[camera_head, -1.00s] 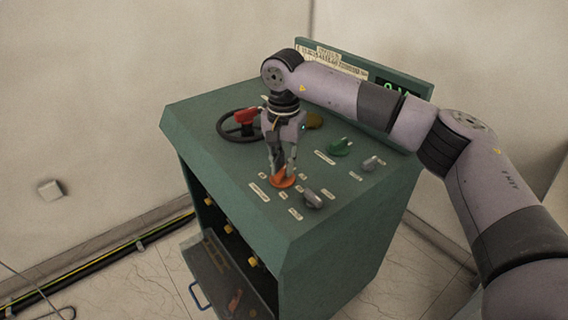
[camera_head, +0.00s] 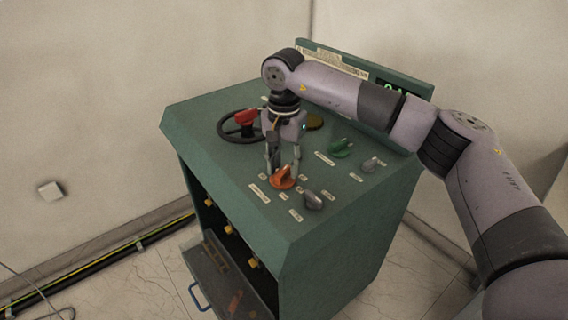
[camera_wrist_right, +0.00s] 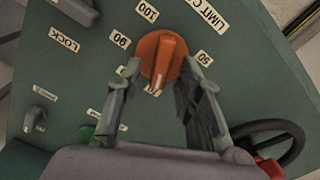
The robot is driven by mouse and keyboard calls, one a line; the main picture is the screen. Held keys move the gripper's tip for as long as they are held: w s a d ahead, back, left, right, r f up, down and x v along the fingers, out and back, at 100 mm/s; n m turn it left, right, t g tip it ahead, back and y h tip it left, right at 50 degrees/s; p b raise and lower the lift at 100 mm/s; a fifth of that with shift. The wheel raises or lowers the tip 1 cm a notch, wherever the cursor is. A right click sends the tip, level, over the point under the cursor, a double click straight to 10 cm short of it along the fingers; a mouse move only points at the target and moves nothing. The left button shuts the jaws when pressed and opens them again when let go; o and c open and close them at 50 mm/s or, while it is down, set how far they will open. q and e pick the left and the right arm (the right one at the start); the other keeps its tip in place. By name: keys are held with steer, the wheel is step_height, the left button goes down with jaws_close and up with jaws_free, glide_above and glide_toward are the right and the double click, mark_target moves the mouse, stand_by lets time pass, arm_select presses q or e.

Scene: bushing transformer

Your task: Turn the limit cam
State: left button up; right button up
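The limit cam is an orange knob (camera_head: 282,178) with a raised grip bar, on the sloping green panel. In the right wrist view the knob (camera_wrist_right: 163,58) sits among number labels, beside a label that begins "LIMIT C". My right gripper (camera_head: 284,171) is over the knob, pointing down at it. In the wrist view its two fingers are spread, one on each side of the grip bar, with a gap to it. The fingers partly hide the labels around the knob. My left gripper is not in view.
The green cabinet (camera_head: 345,232) also carries a black handwheel with a red handle (camera_head: 240,123), a green knob (camera_head: 341,147) and grey knobs (camera_head: 313,200) close by. A display board (camera_head: 365,77) stands at its back edge.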

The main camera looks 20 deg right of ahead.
mark_target(284, 169)
step_height(284, 169, up, 12)
stand_by(0.4)
steer(key=shift+f, duration=0.1)
